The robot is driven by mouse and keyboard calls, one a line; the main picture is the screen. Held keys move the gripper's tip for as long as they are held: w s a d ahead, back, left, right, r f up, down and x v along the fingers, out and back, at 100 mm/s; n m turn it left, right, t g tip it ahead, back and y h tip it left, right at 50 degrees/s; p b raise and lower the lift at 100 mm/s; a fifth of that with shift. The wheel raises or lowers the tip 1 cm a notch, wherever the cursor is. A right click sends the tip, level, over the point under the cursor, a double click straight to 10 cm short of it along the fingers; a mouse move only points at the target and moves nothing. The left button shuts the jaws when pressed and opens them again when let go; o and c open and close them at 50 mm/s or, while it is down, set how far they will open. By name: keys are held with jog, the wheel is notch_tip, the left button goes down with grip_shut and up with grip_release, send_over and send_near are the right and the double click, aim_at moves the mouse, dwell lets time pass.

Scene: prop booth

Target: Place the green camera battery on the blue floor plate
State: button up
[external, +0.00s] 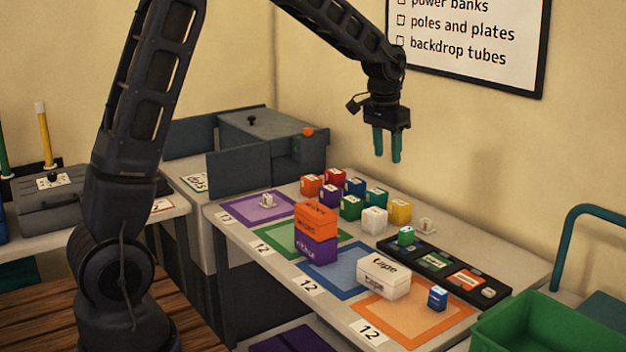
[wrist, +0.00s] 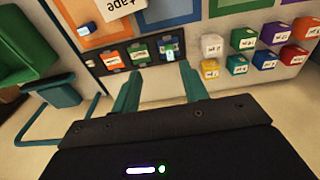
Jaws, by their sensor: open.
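The green camera battery (external: 406,236) is most likely the small green block with a pale label at the far end of the black charger strip (external: 383,246). In the wrist view it shows at the right end of the strip (wrist: 168,51). The blue floor plate (external: 345,287) lies flat on the table between the green and orange plates; a white tape box (external: 383,277) stands at its right edge. Its edge shows at the top of the wrist view (wrist: 185,20). My gripper (external: 387,157) is open and empty, high above the table behind the strip.
Stacked orange (external: 316,222) and purple (external: 318,248) boxes stand left of the blue plate. Several coloured cubes (external: 350,207) crowd the table's back. A small blue battery (external: 437,297) stands on the orange plate (external: 400,322). A green bin (external: 530,325) is at the right.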

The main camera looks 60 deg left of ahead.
jog(key=s+d+r+t, duration=0.1)
jog(key=s+r, duration=0.8)
jog(key=s, duration=0.3)
jog(key=s+d+r+t, duration=0.1)
jog(key=s+t, duration=0.1)
jog(key=s, duration=2.8)
jog(key=shift+s+d+r+t, duration=0.15)
jog(key=shift+d+r+t, duration=0.15)
jog(key=shift+d+r, duration=0.1)
